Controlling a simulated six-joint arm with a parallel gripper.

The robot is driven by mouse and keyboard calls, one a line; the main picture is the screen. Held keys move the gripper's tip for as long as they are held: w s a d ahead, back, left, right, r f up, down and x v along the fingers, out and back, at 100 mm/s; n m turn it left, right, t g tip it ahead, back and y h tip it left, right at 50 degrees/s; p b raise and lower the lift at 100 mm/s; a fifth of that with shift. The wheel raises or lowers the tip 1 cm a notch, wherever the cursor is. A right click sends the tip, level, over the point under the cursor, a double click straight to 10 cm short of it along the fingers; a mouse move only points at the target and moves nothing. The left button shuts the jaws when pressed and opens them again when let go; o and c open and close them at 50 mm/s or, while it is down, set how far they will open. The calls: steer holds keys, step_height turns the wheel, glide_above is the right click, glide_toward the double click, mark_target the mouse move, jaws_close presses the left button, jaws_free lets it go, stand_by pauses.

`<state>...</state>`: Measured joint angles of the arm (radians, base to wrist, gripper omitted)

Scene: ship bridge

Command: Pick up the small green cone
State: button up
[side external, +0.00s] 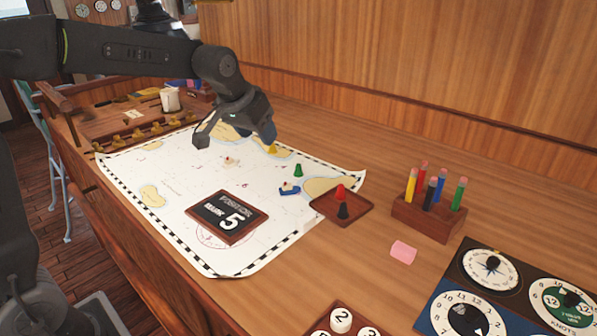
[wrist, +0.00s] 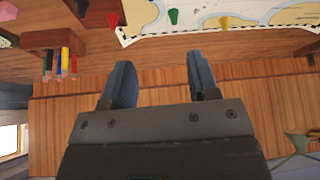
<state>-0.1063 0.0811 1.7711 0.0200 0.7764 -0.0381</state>
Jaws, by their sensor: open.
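A small green cone (side external: 298,170) stands upright on the white chart (side external: 240,263), just above a small blue boat (side external: 289,188) in the side view. The green cone also shows at the top of the wrist view (wrist: 173,16). My gripper (side external: 232,137) is open and empty, above the far part of the chart, to the left of the green cone in the side view. In the wrist view its two fingers (wrist: 162,82) are apart with only the wooden surface between them. A yellow cone (side external: 272,149) stands near the gripper.
A brown tray (side external: 325,212) holds a red cone (side external: 340,192) and a black cone (side external: 343,211). A pen block (side external: 425,220), a pink eraser (side external: 403,252) and a dial panel (side external: 510,300) lie to the right.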

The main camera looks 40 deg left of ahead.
glide_toward(298, 164)
steer(key=shift+n, duration=0.3)
steer(key=x, duration=0.4)
steer(key=shift+a+f, duration=0.15)
steer(key=shift+a, duration=0.1)
steer(key=shift+d+x, duration=0.2)
steer(key=shift+x, duration=2.9)
steer(key=c, duration=0.9)
